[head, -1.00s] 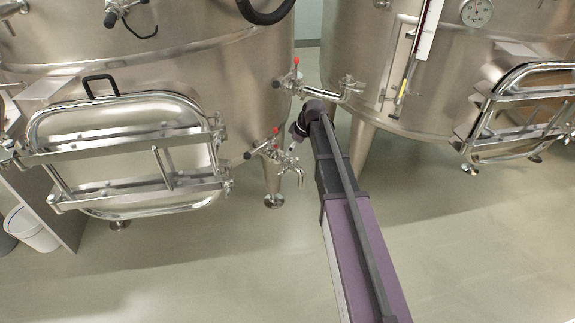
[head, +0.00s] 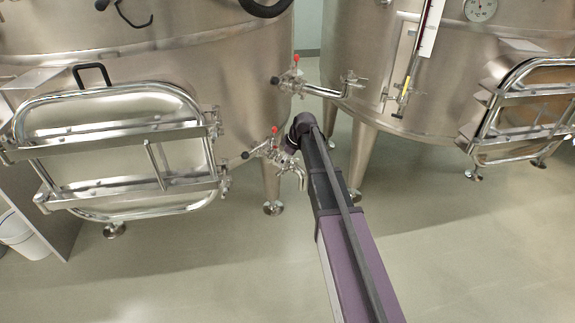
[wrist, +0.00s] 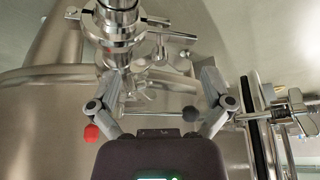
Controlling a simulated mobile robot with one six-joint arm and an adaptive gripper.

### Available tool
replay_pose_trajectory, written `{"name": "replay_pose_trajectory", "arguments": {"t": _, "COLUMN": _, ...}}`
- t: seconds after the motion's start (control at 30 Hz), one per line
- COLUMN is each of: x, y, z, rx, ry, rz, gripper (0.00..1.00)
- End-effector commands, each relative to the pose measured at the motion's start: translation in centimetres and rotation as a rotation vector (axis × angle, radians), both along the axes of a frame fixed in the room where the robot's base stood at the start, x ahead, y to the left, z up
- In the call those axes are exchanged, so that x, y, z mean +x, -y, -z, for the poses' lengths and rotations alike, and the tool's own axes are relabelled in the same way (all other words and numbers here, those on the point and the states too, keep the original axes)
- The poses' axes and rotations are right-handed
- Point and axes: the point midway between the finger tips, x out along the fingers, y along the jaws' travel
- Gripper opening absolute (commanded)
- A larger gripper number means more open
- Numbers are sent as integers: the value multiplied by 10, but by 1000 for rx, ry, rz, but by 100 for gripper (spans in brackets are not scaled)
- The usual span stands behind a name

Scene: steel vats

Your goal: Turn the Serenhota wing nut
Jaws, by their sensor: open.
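No name label is legible, so I cannot tell which fitting is the Serenhota wing nut. In the wrist view a pipe clamp (wrist: 118,22) crosses the top, with a small wing-like piece (wrist: 160,50) to its right and another small fitting (wrist: 73,14) at its left. My gripper (wrist: 159,76) is open, its two fingers spread below the clamp with nothing held between them. In the head view my arm reaches the lower valve (head: 270,150) on the left vat; the fingers are hidden there behind my wrist.
The left vat (head: 150,75) has a framed hatch; an upper valve pipe (head: 322,91) juts out above my wrist. The right vat (head: 440,85) stands behind. The floor in front is clear.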

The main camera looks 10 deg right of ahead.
Motion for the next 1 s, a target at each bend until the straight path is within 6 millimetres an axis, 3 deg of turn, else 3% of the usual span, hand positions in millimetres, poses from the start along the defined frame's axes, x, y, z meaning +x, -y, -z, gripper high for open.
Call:
{"name": "replay_pose_trajectory", "arguments": {"t": 0.57, "x": 2, "y": -3, "z": 8, "rx": 0, "ry": 0, "rz": -1, "gripper": 100}}
{"name": "replay_pose_trajectory", "arguments": {"t": 0.8, "x": 2, "y": -3, "z": 8, "rx": 0, "ry": 0, "rz": -1, "gripper": 32}}
{"name": "replay_pose_trajectory", "arguments": {"t": 0.87, "x": 2, "y": -3, "z": 8, "rx": 0, "ry": 0, "rz": -1, "gripper": 32}}
{"name": "replay_pose_trajectory", "arguments": {"t": 0.9, "x": 2, "y": 10, "z": 8, "rx": 0, "ry": 0, "rz": 1, "gripper": 33}}
{"name": "replay_pose_trajectory", "arguments": {"t": 0.93, "x": 2, "y": 6, "z": 8, "rx": -2, "ry": 0, "rz": 0, "gripper": 32}}
{"name": "replay_pose_trajectory", "arguments": {"t": 1.0, "x": 3, "y": 2, "z": 8, "rx": -2, "ry": 2, "rz": 1, "gripper": 24}}
